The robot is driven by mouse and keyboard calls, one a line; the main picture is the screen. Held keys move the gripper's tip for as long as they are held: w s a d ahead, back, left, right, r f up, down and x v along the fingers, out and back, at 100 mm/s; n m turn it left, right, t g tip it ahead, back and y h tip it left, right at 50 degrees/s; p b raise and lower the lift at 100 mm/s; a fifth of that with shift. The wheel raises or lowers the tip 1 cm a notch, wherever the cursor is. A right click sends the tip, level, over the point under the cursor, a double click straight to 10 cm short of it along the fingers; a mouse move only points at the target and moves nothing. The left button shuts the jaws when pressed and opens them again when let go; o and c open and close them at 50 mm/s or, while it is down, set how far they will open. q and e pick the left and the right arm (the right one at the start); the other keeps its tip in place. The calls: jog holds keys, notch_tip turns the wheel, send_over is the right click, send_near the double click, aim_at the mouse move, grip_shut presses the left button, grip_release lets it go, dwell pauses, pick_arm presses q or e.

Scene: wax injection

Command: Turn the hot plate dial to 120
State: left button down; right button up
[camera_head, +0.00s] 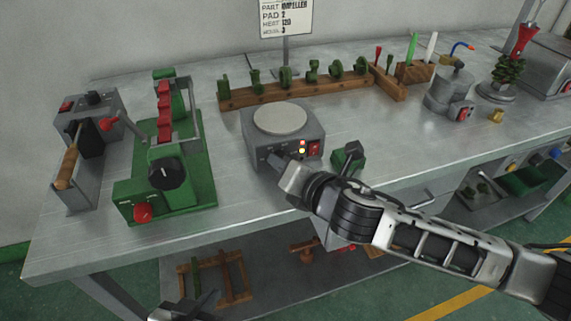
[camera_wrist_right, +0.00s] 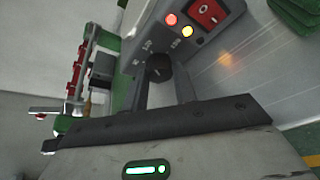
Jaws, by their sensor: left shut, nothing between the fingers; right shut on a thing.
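The hot plate (camera_head: 314,132) is a grey box with a round pale plate on top, standing near the middle of the bench. Its front has a red lamp, a yellow lamp and a red switch; they also show in the right wrist view. The black dial (camera_wrist_right: 158,68) sits between the fingers of my right gripper (camera_wrist_right: 162,82), which is shut on it. Marks are printed around the dial, but I cannot read its setting surely. In the head view my right gripper (camera_head: 278,159) hides the dial. My left gripper (camera_head: 192,308) is low at the bottom edge, shut and empty.
A sign (camera_head: 286,17) behind the bench lists a heat that looks like 120. A green machine (camera_head: 160,165) stands left of the hot plate. A small green block (camera_head: 348,158) is close by my right wrist. A wooden rack (camera_head: 300,91) with green parts lies behind.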

jog(key=o, duration=1)
jog(key=shift+s, duration=0.1)
jog(key=v, duration=1.6)
jog(key=shift+a, duration=0.1)
jog(key=shift+f, duration=0.15)
